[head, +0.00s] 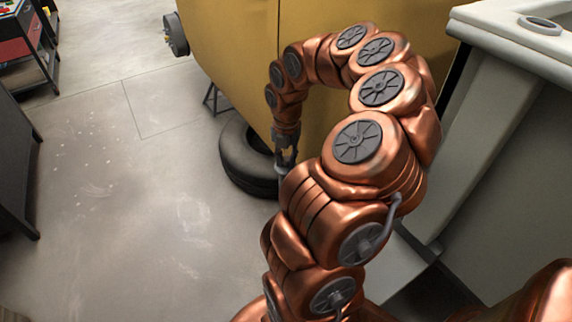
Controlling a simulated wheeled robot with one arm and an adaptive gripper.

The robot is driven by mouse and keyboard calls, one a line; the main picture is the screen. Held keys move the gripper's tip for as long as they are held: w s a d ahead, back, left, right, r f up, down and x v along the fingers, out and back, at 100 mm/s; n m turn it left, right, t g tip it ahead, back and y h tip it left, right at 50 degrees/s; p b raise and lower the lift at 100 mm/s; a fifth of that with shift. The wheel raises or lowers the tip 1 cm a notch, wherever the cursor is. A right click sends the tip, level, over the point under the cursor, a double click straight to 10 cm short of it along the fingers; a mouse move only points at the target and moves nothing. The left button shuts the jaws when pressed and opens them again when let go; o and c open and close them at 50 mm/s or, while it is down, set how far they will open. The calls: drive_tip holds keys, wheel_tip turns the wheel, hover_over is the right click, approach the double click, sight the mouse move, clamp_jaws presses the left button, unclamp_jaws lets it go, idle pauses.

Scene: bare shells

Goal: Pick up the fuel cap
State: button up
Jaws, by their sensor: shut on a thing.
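My gripper (285,160) hangs down at the end of my curved copper-coloured arm, in the middle of the head view. It is shut on a small grey thing at its fingertips, which appears to be the fuel cap (282,170). The cap is small in the picture and partly hidden by the fingers and my arm, so its shape is hard to make out. The gripper is in front of a black tire and the yellow vehicle body.
The black tire (240,158) lies on the concrete floor beside the yellow body (235,55). A pale counter (500,45) with a round grey item (540,23) stands at the right. Dark shelving (20,60) is at the left. The floor (110,200) at left is clear.

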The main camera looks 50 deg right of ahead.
sight(286, 159)
drive_tip(key=shift+c, duration=1.1)
drive_tip(key=shift+r, duration=0.1)
drive_tip(key=shift+r+p, duration=0.35)
drive_tip(key=shift+r, duration=1.4)
drive_tip(key=shift+s+a, duration=0.2)
drive_tip(key=s+a+r, duration=0.1)
drive_tip(key=s+a, duration=0.9)
drive_tip(key=a, duration=0.1)
drive_tip(key=shift+s+r+b, duration=0.15)
drive_tip(key=shift+s+b, duration=0.15)
drive_tip(key=shift+a, duration=0.1)
